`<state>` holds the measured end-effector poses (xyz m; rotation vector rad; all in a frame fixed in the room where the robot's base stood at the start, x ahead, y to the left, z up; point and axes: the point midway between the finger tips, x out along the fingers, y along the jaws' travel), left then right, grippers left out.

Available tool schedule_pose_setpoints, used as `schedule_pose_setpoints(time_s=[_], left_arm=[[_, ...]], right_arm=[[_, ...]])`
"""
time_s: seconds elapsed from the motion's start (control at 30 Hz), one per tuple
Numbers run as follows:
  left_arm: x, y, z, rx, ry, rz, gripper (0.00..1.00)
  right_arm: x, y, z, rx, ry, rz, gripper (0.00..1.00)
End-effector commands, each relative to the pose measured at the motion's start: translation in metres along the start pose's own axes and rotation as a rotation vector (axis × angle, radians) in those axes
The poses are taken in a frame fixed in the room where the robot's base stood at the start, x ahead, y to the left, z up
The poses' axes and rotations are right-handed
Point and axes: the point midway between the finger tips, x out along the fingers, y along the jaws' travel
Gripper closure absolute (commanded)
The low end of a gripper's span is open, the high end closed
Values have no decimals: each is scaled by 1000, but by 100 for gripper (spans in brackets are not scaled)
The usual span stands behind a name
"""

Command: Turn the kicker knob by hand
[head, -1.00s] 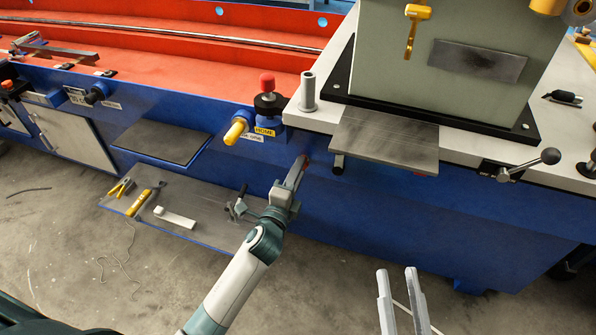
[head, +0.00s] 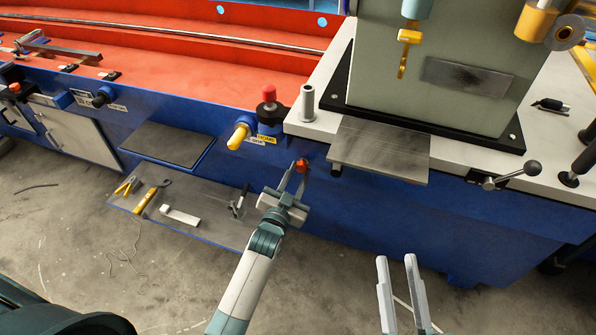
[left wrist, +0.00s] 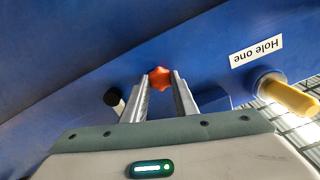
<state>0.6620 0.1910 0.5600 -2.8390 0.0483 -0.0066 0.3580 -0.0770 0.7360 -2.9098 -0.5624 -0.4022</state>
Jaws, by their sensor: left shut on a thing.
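A small red-orange star-shaped knob (head: 302,165) sits on the blue front of the machine, below the grey plate. It also shows in the left wrist view (left wrist: 158,78), between the tips of my left fingers. No label naming it can be read. My left gripper (head: 296,178) reaches up to it from below and is shut on it; the fingers hide part of its sides. My right gripper (head: 398,285) is low in the head view, away from the knob, with its two fingers apart and nothing between them.
A yellow handle (head: 238,136) and a red-topped black knob (head: 268,100) are left of the star knob. The grey plate (head: 380,148) juts out above right. A black-capped post (left wrist: 113,99) stands close to the fingers in the wrist view. A low shelf (head: 215,228) holds tools.

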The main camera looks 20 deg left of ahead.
Motion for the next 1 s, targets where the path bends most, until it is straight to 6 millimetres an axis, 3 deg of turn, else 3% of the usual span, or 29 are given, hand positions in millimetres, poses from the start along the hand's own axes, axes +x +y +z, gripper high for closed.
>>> schedule_pose_setpoints(time_s=[0.1,0.13,0.2,0.57,1.0], left_arm=[[0,0,0,3,0,0,90],[0,0,0,3,0,0,69],[0,0,0,4,0,0,58],[-2,0,0,6,0,0,58],[-20,0,0,6,0,0,58]], right_arm=[[0,0,1,0,0,0,69],[0,0,1,0,0,0,69],[0,0,1,0,0,0,69],[0,0,-1,0,0,0,69],[3,-1,-11,0,0,0,69]])
